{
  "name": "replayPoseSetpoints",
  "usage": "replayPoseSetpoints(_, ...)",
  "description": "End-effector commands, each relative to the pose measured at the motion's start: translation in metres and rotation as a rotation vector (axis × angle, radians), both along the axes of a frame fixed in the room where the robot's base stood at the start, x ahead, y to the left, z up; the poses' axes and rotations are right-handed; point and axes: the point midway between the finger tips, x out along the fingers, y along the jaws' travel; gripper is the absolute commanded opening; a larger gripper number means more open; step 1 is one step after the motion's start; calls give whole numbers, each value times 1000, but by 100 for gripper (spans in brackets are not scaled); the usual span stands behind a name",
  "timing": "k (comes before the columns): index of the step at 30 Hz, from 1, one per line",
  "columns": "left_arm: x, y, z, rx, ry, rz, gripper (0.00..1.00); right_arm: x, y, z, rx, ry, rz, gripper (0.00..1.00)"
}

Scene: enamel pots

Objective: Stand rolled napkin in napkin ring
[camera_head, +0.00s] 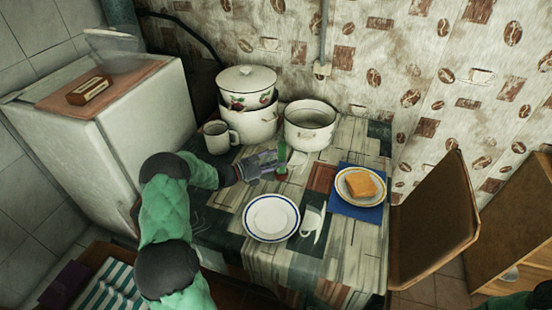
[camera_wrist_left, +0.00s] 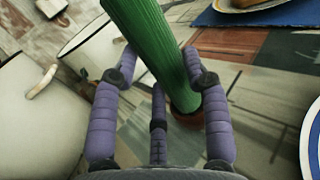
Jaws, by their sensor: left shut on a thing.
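The rolled green napkin (camera_head: 282,152) is upright or slightly tilted over the table, and its ribbed side fills the upper middle of the left wrist view (camera_wrist_left: 150,40). My left gripper (camera_head: 268,166) is shut on it from the left, with its purple fingers (camera_wrist_left: 160,62) on either side of the roll. A small reddish-brown ring (camera_wrist_left: 190,120) shows at the napkin's lower end. It is also seen in the head view (camera_head: 281,178). The napkin's end meets the ring's opening, but I cannot tell how deep it sits. My right gripper is out of view.
A toast plate (camera_head: 345,186) on a blue napkin (camera_head: 350,209) is right. A mug (camera_head: 218,140) and pots (camera_head: 311,137) stand behind.

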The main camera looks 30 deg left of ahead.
Motion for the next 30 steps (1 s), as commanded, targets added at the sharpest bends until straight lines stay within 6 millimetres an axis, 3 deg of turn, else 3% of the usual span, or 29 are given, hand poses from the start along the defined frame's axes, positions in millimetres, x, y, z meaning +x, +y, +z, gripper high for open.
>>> replayPoseSetpoints(14, 0, 0, -9, 0, 0, 0, 19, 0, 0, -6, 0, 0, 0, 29)
replayPoseSetpoints(15, 0, 0, -9, 0, 0, 0, 49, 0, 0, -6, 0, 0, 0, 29)
replayPoseSetpoints(18, 0, 0, -9, 0, 0, 0, 74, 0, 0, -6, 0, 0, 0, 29)
replayPoseSetpoints(30, -3, 2, -10, 0, 0, 1, 74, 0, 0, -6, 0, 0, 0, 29)
